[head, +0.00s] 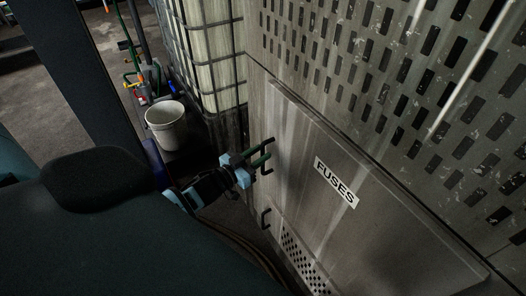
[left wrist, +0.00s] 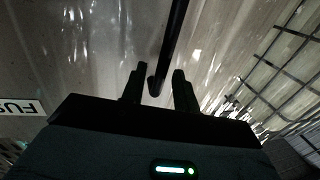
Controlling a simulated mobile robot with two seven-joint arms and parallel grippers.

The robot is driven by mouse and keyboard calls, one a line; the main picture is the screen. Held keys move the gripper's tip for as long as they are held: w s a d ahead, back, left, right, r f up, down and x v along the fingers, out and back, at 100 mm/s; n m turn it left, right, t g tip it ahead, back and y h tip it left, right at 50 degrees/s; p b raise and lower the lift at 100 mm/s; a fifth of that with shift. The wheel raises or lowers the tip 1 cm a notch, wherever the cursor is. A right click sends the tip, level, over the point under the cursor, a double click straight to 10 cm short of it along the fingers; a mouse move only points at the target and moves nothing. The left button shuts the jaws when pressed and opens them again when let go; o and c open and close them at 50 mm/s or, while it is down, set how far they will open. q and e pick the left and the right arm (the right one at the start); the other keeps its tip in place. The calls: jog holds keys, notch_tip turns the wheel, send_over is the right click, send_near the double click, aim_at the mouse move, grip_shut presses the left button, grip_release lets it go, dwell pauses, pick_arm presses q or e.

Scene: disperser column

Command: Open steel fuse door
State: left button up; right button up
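The steel fuse door (head: 385,225) is a flat grey panel with a white "FUSES" label (head: 336,182). It looks closed, flush in the cabinet front. My left gripper (head: 262,156) is at the door's upper left edge, fingers pointing at the panel. In the left wrist view, its two dark fingers (left wrist: 160,82) are apart, with a black bar handle (left wrist: 170,45) showing between them. A gap shows beside the bar, so the fingers do not look clamped. My right gripper is out of view.
A perforated metal panel (head: 420,85) rises above the door. A caged white tank (head: 210,55) stands left of the cabinet, with a white bucket (head: 167,127) in front of it. A small perforated vent (head: 300,262) is low on the door.

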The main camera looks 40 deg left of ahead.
pick_arm(q)
jog(key=shift+w+d, duration=0.2)
jog(key=shift+w, duration=0.8)
jog(key=shift+c, duration=0.4)
grip_shut()
